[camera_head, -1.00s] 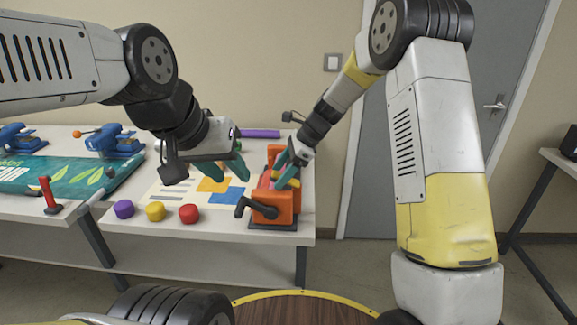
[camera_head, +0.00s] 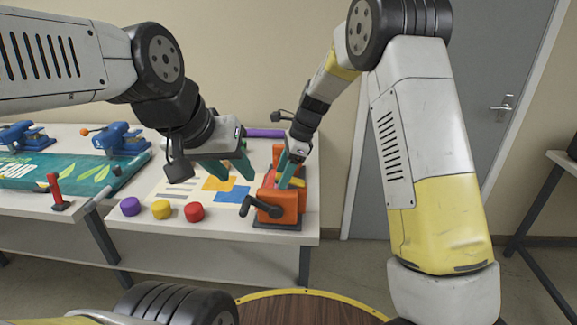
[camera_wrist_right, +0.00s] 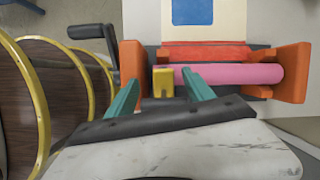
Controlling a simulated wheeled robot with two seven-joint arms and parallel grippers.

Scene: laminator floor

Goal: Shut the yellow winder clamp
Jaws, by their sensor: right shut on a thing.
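The orange winder (camera_head: 277,207) stands at the right end of the table, with a black crank at its front left. In the right wrist view, its pink roll (camera_wrist_right: 230,75) lies across, between two orange end plates. The yellow clamp (camera_wrist_right: 163,82) stands at the left end of the roll, between my right fingers. Whether the clamp is fully down cannot be told. My left gripper (camera_head: 228,172) is open and empty above the printed sheet, left of the winder.
Purple (camera_head: 130,206), yellow (camera_head: 161,209) and red (camera_head: 194,211) knobs line the table's front. A red lever (camera_head: 56,192) stands further left. Blue devices (camera_head: 121,139) and a teal banner (camera_head: 60,170) lie on the left. A purple bar (camera_head: 264,133) lies behind.

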